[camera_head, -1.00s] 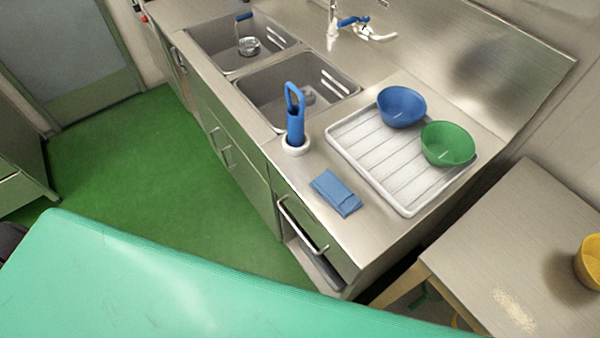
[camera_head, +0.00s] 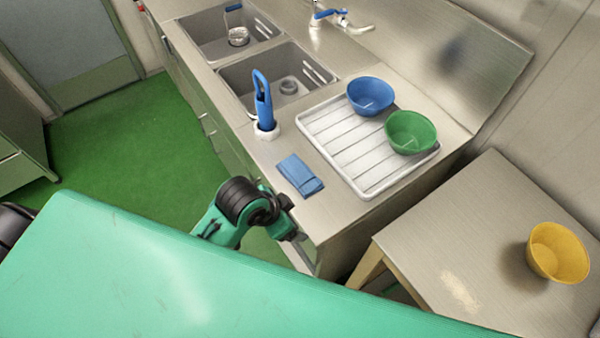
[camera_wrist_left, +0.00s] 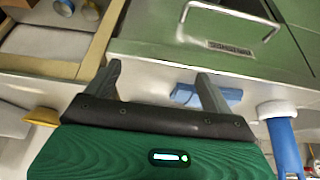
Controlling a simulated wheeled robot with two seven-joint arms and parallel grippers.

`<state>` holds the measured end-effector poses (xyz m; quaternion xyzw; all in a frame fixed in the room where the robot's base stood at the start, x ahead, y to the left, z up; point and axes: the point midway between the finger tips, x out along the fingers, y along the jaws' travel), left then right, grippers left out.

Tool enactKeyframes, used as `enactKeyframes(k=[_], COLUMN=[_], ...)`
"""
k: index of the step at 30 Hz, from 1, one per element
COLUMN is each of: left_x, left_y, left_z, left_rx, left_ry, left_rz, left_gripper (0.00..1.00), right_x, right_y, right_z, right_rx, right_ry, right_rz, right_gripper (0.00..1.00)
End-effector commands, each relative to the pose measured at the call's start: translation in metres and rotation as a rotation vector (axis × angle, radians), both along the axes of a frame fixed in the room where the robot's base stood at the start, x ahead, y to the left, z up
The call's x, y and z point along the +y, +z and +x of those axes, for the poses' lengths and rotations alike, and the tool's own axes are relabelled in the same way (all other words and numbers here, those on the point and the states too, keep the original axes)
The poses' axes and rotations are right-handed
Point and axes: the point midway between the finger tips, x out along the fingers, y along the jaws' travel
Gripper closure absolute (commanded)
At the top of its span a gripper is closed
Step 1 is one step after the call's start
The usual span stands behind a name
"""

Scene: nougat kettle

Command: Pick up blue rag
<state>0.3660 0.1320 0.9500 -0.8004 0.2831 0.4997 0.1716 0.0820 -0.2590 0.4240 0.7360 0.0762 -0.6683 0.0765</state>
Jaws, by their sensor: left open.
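The folded blue rag (camera_head: 300,175) lies flat on the steel counter, left of the white drainboard. In the left wrist view the rag (camera_wrist_left: 232,94) lies beyond my left gripper, partly hidden behind one finger. My left gripper (camera_wrist_left: 158,70) is open, with nothing between its fingers. In the head view my left arm and part of its gripper (camera_head: 292,232) show at the counter's front edge, below the rag and apart from it. My right gripper is not in view.
A blue-handled brush (camera_head: 264,105) stands in a white holder left of the rag. The drainboard (camera_head: 342,153) holds a blue bowl (camera_head: 370,97) and a green bowl (camera_head: 410,132). A drawer handle (camera_wrist_left: 236,22) is near my gripper. A yellow bowl (camera_head: 557,252) sits on the side table.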

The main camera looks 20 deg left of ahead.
Motion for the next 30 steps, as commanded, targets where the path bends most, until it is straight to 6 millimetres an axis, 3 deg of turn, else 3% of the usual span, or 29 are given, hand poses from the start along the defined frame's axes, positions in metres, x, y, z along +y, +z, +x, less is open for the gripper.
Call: enactKeyframes(k=[12, 17, 23, 30], left_x=[-0.060, -0.073, -0.068, -0.038], left_y=[0.040, 0.055, 0.071, 0.093], left_z=[0.048, 0.064, 0.084, 0.112], left_rx=[-0.109, -0.132, -0.123, -0.054], left_ry=[-0.505, -0.755, -1.027, -1.281], left_rz=[0.051, 0.123, 0.241, 0.388], left_gripper=[0.15, 0.15, 0.15, 0.15], right_x=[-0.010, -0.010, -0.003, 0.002], right_y=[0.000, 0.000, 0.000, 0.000], right_z=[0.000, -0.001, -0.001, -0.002], right_rx=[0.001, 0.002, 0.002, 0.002], right_ry=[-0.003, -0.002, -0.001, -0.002], right_rz=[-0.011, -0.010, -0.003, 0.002], right_gripper=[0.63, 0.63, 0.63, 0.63])
